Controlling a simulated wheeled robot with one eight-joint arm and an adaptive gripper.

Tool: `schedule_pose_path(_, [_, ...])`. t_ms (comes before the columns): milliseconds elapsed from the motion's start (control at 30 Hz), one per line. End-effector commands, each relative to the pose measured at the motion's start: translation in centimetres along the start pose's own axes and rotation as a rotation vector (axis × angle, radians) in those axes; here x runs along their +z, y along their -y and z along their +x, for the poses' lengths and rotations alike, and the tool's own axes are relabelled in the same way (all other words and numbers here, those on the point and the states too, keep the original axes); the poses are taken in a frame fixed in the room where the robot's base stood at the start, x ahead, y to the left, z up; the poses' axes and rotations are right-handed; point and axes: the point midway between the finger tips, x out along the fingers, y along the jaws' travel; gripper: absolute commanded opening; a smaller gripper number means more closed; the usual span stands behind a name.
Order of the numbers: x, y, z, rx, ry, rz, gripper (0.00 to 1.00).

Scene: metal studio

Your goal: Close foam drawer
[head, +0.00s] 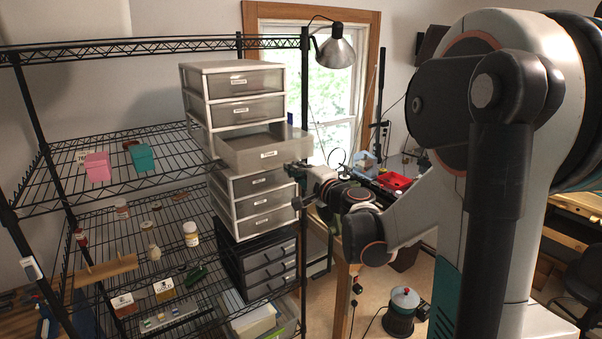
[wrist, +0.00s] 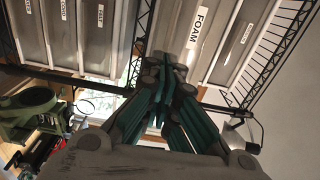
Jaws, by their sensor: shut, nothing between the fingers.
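The foam drawer (head: 268,151) is pulled out of the white drawer tower on the wire shelf, jutting toward the front right. Its front also shows in the wrist view (wrist: 182,36), close up, with a white label reading FOAM. My gripper (wrist: 164,72) is shut and empty, with its teal fingers together at the edge of the drawer front beside the label. In the head view my gripper (head: 297,172) is at the right end of the drawer front. I cannot tell whether the fingertips touch it.
Closed labelled drawers sit above (head: 247,110) and below (head: 266,202) the foam drawer. A black drawer unit (head: 268,262) stands underneath. A metal lamp (head: 335,52) hangs near the window.

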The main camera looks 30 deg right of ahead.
Motion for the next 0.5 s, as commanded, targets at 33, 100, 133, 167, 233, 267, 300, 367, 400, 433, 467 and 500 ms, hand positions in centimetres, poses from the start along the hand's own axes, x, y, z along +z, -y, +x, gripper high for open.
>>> schedule_pose_path(33, [0.02, 0.01, 0.19, 0.0, 0.001, 0.0, 0.0])
schedule_pose_path(100, [0.01, 0.0, 0.29, 0.0, 0.0, 0.0, 0.0])
schedule_pose_path(133, [0.01, -0.01, 0.31, 0.0, 0.0, 0.0, 0.0])
schedule_pose_path(167, [0.0, -0.01, 0.31, 0.0, 0.0, 0.0, 0.0])
schedule_pose_path(233, [0.0, -0.01, 0.3, 0.0, 0.0, 0.0, 0.0])
schedule_pose_path(267, [0.0, -0.01, 0.29, 0.0, 0.0, 0.0, 0.0])
schedule_pose_path(300, [0.0, -0.01, 0.29, 0.0, 0.0, 0.0, 0.0])
schedule_pose_path(367, [0.0, -0.01, 0.28, 0.0, 0.0, 0.0, 0.0])
schedule_pose_path(400, [0.0, -0.02, 0.32, 0.0, 0.0, 0.0, 0.0])
schedule_pose_path(433, [0.0, -0.03, 0.39, 0.0, 0.0, 0.0, 0.0])
schedule_pose_path(467, [0.0, -0.04, 0.51, 0.0, 0.001, 0.0, 0.0])
schedule_pose_path(500, [0.01, -0.06, 0.76, 0.0, 0.001, 0.0, 0.0])
